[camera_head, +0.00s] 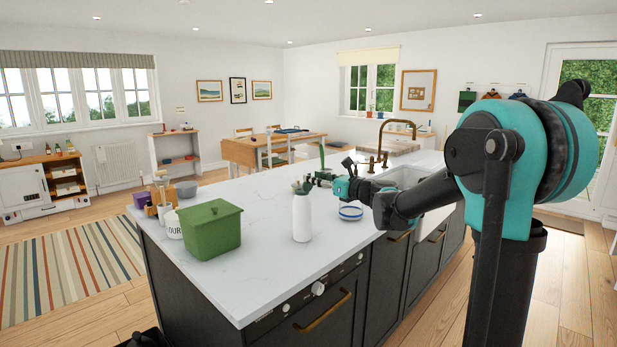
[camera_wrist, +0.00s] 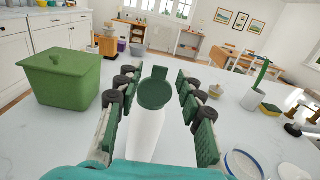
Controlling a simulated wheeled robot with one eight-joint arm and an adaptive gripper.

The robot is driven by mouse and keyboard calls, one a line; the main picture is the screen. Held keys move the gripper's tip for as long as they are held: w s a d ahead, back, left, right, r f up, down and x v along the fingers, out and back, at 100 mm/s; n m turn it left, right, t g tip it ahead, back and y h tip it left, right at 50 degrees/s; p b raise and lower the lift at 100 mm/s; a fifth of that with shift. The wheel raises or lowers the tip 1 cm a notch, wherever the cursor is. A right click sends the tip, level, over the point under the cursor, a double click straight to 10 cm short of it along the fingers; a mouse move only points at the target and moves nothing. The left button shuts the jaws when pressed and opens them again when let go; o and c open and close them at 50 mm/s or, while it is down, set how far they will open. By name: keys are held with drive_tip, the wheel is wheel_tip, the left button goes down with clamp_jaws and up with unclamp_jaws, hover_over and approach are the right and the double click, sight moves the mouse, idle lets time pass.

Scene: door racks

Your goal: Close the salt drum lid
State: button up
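The salt drum (camera_head: 302,218) is a tall white cylinder with a green top, standing upright on the white counter. In the wrist view, its white body (camera_wrist: 146,135) runs up to a round green top (camera_wrist: 155,93). A small green flap (camera_wrist: 159,72), seemingly the lid, stands raised at the far side of that top. My gripper (camera_wrist: 157,84) is open, its green-padded fingers spread left and right of the drum in the picture. In the head view, my gripper (camera_head: 322,180) is beside the drum's top; I cannot tell whether it touches.
A green lidded bin (camera_head: 212,230) stands left of the drum, with a white jar (camera_head: 173,225) behind it. A blue-rimmed dish (camera_head: 350,212) lies to the right. A white holder with a green brush (camera_wrist: 253,97) and a sponge (camera_wrist: 270,109) stand farther along the counter.

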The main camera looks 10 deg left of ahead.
drive_tip(key=shift+x, duration=1.75)
drive_tip(key=shift+c, duration=0.6)
clamp_jaws()
